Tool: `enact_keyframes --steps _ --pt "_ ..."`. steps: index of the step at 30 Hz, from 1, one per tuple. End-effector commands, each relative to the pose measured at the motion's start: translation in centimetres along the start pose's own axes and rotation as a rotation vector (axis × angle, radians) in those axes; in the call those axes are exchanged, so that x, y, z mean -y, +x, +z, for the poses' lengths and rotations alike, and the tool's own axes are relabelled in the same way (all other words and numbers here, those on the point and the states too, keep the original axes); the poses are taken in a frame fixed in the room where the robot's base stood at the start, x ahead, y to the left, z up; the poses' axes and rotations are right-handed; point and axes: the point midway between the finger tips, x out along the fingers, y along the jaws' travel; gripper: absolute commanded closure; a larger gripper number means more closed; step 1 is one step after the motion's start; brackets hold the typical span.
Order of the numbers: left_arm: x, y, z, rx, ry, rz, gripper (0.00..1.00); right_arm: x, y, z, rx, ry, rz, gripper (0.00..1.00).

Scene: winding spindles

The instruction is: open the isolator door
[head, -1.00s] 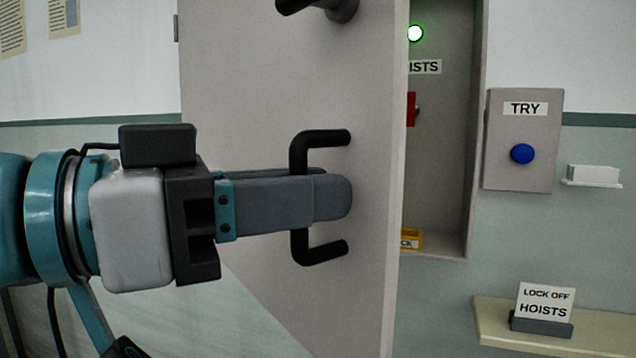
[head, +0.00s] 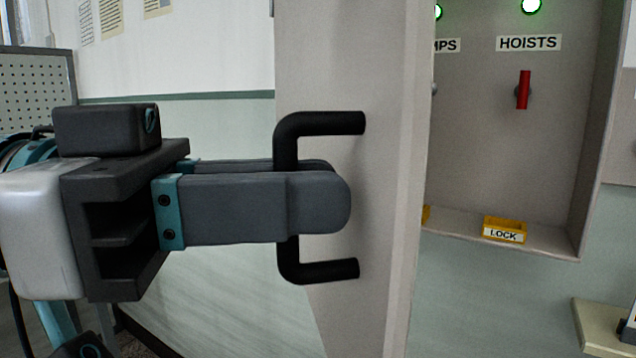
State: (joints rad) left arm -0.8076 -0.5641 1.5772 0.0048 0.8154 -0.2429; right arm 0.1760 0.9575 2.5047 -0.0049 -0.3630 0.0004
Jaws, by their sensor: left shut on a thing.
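The isolator door (head: 355,60) is a pale grey panel standing part open, seen at a steep angle. Its black bar handle (head: 320,124) is on the face toward me. My left gripper (head: 325,200) comes in from the left and is shut on the handle's upright bar, with one finger in front and the other mostly hidden behind. To the right of the door edge the cabinet interior (head: 480,130) shows, with a red switch lever (head: 523,90) under a HOISTS label (head: 529,43) and a lit green lamp (head: 531,5). My right gripper is not in view.
A yellow LOCK box (head: 505,230) sits on the cabinet's bottom ledge. A cream shelf (head: 600,328) juts out at the lower right. A pegboard (head: 35,85) stands at the far left. Posted sheets (head: 110,15) hang on the wall.

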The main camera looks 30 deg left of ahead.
Motion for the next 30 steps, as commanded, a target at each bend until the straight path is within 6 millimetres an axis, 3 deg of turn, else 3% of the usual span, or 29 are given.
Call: enact_keyframes --steps 19,20,30 --pt "0.19 -0.89 -0.08 -0.004 -0.001 0.001 1.0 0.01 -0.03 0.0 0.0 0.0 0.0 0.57" --pt "0.19 -0.88 -0.07 -0.004 -0.001 0.001 0.73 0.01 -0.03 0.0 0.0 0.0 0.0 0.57" --pt "0.15 -0.81 0.03 0.0 0.0 0.003 0.71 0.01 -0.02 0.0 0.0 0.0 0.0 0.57"
